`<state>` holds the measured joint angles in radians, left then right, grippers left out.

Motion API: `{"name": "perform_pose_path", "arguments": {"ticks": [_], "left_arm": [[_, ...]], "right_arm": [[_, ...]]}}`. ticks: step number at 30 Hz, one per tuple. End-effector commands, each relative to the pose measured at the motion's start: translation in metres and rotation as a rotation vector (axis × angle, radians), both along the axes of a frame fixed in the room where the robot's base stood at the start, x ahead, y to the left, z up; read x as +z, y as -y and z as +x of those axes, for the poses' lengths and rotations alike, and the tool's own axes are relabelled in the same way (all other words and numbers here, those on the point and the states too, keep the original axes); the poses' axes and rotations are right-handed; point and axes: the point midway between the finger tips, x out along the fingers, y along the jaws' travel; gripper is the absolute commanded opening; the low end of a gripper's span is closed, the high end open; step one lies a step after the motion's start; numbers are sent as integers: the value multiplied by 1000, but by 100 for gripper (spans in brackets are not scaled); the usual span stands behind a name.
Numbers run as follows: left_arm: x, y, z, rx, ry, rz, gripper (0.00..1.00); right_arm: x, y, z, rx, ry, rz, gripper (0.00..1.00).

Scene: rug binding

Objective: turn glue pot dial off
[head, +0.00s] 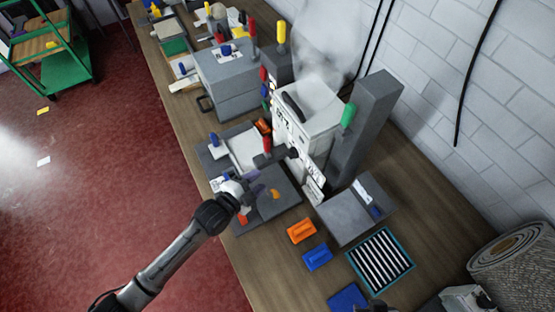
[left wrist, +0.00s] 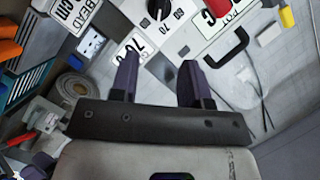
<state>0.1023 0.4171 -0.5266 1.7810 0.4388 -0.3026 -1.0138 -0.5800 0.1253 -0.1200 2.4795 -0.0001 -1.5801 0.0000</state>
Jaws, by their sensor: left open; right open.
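The glue pot (head: 318,104) is a white box with a black lid handle, and pale steam rises over it. A round black dial (head: 293,153) sits on its front face. In the left wrist view the dial (left wrist: 160,9) is at the top edge, partly cut off, among number labels such as 70. My left gripper (head: 253,178) is in front of the pot, apart from the dial. Its two dark fingers (left wrist: 157,72) are spread with nothing between them. My right gripper (head: 478,300) shows only partly at the bottom right edge, away from the pot.
A red-handled lever (head: 267,145) and a green-handled lever (head: 348,116) stand close to the pot. Orange (head: 301,230) and blue (head: 317,257) blocks and a striped tray (head: 380,262) lie on the bench. A rolled rug (head: 515,255) is at the right.

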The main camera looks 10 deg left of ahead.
Motion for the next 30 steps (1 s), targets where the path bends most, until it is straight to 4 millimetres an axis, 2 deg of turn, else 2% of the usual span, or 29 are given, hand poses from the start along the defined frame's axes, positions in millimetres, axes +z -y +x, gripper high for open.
{"name": "perform_pose_path", "arguments": {"ticks": [1,5,21,30], "left_arm": [[4,0,1,0,-1,1,43],[-3,7,10,1,0,-2,43],[-23,56,87,0,0,0,43],[-30,70,108,0,-1,-1,43]], "right_arm": [[10,0,0,-1,2,2,51],[8,-1,0,-3,2,5,51],[8,-3,0,-6,0,9,51],[5,-1,0,-2,0,2,51]]}}
